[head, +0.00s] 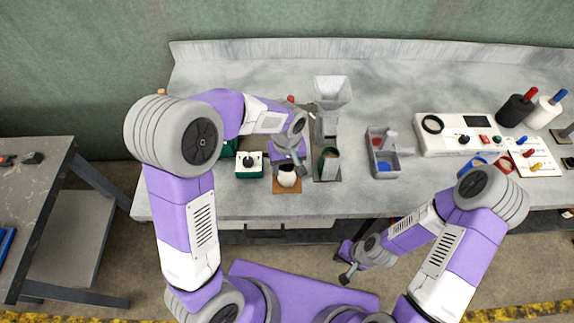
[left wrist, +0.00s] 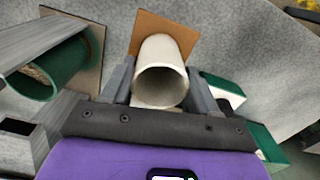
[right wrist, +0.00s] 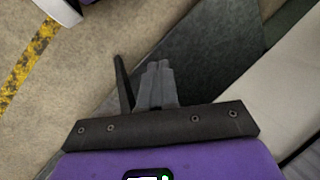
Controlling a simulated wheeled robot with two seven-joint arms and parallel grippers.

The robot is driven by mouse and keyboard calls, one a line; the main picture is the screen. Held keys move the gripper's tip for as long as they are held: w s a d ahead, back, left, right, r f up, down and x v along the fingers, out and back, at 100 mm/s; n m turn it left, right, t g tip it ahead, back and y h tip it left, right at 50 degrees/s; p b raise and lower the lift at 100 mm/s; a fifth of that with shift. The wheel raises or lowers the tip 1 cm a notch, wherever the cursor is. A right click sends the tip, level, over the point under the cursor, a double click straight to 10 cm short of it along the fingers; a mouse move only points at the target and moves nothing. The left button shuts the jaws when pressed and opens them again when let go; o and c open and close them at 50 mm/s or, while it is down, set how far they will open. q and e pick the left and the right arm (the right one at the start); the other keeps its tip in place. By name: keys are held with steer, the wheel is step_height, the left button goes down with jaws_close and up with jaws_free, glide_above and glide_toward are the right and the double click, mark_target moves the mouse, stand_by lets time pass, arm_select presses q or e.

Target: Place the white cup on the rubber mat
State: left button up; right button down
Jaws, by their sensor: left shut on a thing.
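The white cup (head: 287,177) is upright at the front of the bench, within the outline of the brown square mat (head: 287,189). My left gripper (head: 290,165) is shut on the cup from above. In the left wrist view the cup (left wrist: 160,75) sits between the two grey fingers, with the mat (left wrist: 168,22) beyond it. I cannot tell whether the cup's base touches the mat. My right gripper (right wrist: 155,85) is shut and empty, low in front of the bench.
Right of the mat stands a grey stand with a green cup (head: 329,155), with a white hopper (head: 332,90) behind. A green and white box (head: 248,165) is close on the left. A grey divided tray (head: 383,150) and a white console (head: 455,132) stand further right.

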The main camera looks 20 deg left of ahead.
arm_select(q)
steer(key=shift+f, duration=0.25)
steer(key=o, duration=1.1)
steer(key=shift+r, duration=0.1)
steer(key=shift+r, duration=0.5)
step_height(320, 180, up, 11)
steer(key=p, duration=0.2)
steer(key=shift+r+p, duration=0.2)
steer(key=shift+p, duration=0.1)
steer(key=shift+f, duration=0.1)
